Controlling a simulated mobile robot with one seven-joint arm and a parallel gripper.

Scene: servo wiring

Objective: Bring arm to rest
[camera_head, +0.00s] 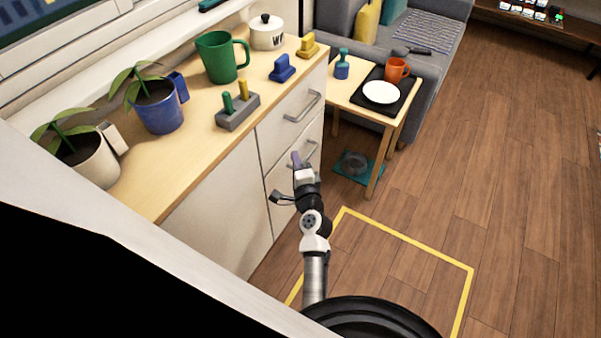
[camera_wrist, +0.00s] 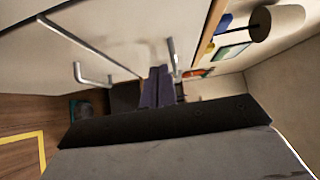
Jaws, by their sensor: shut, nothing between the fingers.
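My gripper (camera_head: 296,160) is in front of the white cabinet (camera_head: 215,205), close to its drawer handles in the head view. In the wrist view my gripper (camera_wrist: 156,74) shows as two dark purple fingers side by side, shut with nothing between them. The arm reaches up from the bottom of the head view, bent at its joints. How far the fingertips are from the drawer front is hard to tell.
A green pitcher (camera_head: 219,58), a grey holder (camera_head: 238,112), a blue block (camera_head: 282,68) and potted plants (camera_head: 160,108) stand on the counter. A side table (camera_head: 345,92) stands right of the cabinet, with a plate (camera_head: 380,92) and orange mug (camera_head: 396,70). The floor (camera_head: 480,170) to the right is clear.

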